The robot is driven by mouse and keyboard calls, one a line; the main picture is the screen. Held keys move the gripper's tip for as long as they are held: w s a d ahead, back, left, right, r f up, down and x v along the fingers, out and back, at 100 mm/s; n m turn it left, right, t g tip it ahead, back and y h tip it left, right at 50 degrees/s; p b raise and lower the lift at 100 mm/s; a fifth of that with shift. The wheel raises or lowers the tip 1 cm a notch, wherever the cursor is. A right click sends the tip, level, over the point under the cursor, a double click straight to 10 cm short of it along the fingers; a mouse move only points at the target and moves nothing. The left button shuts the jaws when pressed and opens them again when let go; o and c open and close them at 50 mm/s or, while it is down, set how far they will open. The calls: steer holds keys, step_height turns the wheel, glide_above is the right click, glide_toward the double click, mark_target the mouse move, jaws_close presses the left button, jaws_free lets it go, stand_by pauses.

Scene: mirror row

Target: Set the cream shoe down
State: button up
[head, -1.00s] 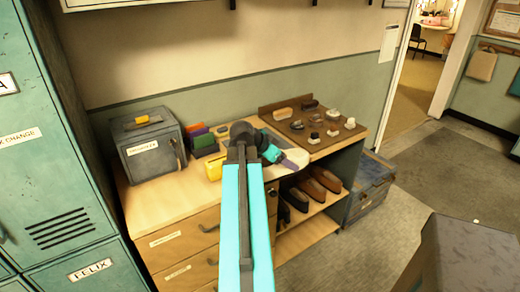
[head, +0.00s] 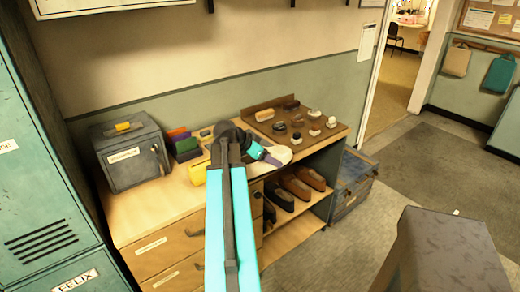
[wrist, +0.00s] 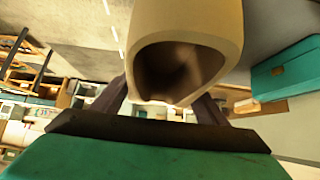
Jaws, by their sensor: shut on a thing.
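The cream shoe (head: 279,155) is in my gripper (head: 272,160), above or at the right front part of the wooden bench (head: 160,208) in the head view. My arm hides part of this spot, and I cannot tell whether the shoe touches the bench. In the wrist view the cream shoe (wrist: 228,25) fills the top middle, its dark opening facing the camera. The dark fingers of my gripper (wrist: 160,105) are shut on it, one on each side.
A grey box (head: 130,158) stands at the bench's left. A brown board (head: 300,105) holds several small items. Brown shoes (head: 295,186) sit on the shelf below. A blue chest (head: 352,180) stands at right.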

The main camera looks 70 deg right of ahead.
steer(key=w+d+p, duration=0.1)
steer(key=w+d, duration=0.1)
steer(key=d, duration=0.1)
steer(key=w+d+p, duration=0.1)
steer(key=w+d, duration=0.1)
steer(key=d, duration=0.2)
steer(key=w+d+f+p, duration=0.1)
steer(key=w+d, duration=0.1)
steer(key=d, duration=0.2)
steer(key=shift+w+p, duration=0.4)
steer(key=shift+f, duration=0.1)
steer(key=shift+a+f+p, duration=0.1)
steer(key=shift+f+p, duration=0.7)
steer(key=shift+f, duration=0.95)
steer(key=shift+f, duration=0.15)
steer(key=o, duration=1.4)
steer(key=shift+o, duration=0.2)
steer(key=shift+r, duration=0.25)
